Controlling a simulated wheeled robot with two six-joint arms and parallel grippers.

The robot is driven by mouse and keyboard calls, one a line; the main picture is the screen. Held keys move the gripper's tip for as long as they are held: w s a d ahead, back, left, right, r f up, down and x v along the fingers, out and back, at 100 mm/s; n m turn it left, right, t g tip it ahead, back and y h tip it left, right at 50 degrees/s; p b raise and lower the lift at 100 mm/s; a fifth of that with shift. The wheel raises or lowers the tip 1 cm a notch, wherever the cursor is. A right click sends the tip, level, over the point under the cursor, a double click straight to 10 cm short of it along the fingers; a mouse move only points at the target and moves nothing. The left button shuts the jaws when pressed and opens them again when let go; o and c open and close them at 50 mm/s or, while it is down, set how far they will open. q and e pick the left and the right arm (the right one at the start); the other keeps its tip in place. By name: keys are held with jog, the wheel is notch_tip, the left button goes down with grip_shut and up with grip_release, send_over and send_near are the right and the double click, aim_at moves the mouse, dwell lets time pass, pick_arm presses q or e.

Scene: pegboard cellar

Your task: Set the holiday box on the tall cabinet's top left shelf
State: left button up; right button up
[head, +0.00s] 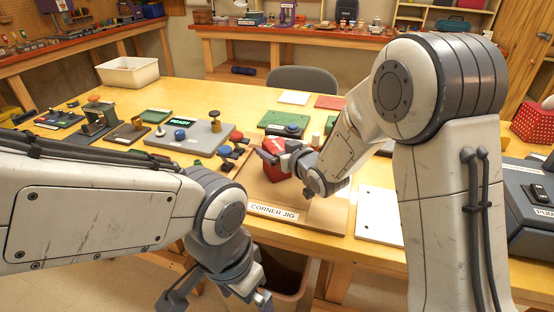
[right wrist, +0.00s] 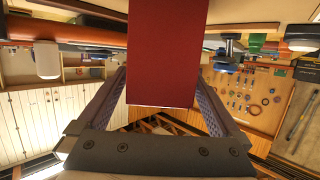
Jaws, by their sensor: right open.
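A red box (head: 273,171), which may be the holiday box, sits on the corner jig (head: 271,209) near the table's front edge. My right gripper (head: 283,166) is at this box, open, and partly covers it. In the right wrist view a plain dark red face of the box (right wrist: 165,55) stands between the two spread fingers (right wrist: 163,100); I cannot tell whether they touch it. My left gripper (head: 215,296) hangs low in front of the table, fingers apart and empty. A wooden door (head: 526,55) stands at the far right; I cannot tell whether it is the tall cabinet's.
Several devices and knobbed blocks, including a grey panel with a green display (head: 188,136), crowd the table's left and middle. A white tub (head: 128,72) stands at the back left. A grey machine (head: 530,205) and a red dotted thing (head: 535,122) are at the right. A chair (head: 302,79) stands behind.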

grip_shut()
